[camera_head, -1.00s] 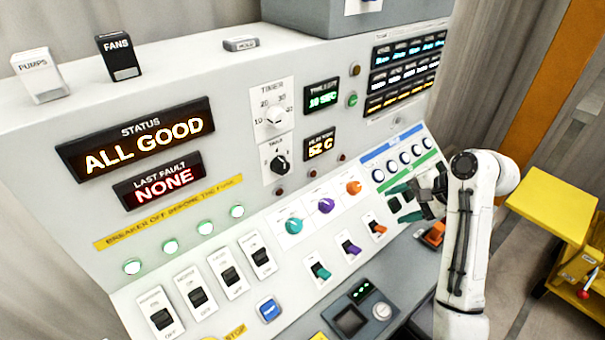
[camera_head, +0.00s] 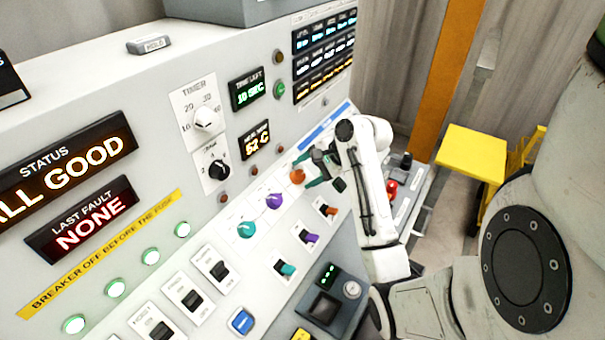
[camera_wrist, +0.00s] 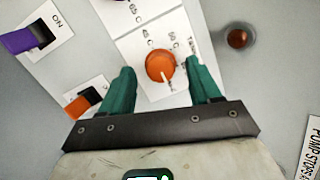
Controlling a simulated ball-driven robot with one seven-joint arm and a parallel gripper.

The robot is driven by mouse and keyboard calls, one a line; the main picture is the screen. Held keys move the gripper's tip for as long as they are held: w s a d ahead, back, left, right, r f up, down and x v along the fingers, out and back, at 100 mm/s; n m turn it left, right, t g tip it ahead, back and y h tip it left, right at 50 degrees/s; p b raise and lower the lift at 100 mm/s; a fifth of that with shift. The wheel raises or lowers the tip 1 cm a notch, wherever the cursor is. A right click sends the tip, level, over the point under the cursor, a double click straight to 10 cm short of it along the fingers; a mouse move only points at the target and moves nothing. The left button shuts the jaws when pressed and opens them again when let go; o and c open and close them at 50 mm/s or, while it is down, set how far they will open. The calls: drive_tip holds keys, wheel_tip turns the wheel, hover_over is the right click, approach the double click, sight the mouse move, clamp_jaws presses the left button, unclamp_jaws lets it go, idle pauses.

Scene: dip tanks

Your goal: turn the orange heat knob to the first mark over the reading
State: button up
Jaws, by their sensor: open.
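The orange heat knob (camera_head: 297,176) sits on the sloped panel, at the right end of a row after a teal knob and a purple knob. In the wrist view the knob (camera_wrist: 160,66) is on a white plate with marks and numbers around it. My gripper (camera_wrist: 162,85) is open, with one teal finger on each side of the knob and visible gaps between. In the head view my gripper (camera_head: 318,170) is right at the knob and partly covers its surroundings. The reading display (camera_head: 255,140) above shows 52 C.
Purple (camera_head: 274,201) and teal (camera_head: 246,230) knobs stand to the left. An orange switch (camera_head: 326,209) and other coloured switches lie below. In the wrist view a brown-red lamp (camera_wrist: 238,38) is close to the right finger.

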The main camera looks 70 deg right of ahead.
drive_tip(key=shift+x, duration=0.9)
drive_tip(key=shift+s, duration=0.1)
drive_tip(key=c, duration=1)
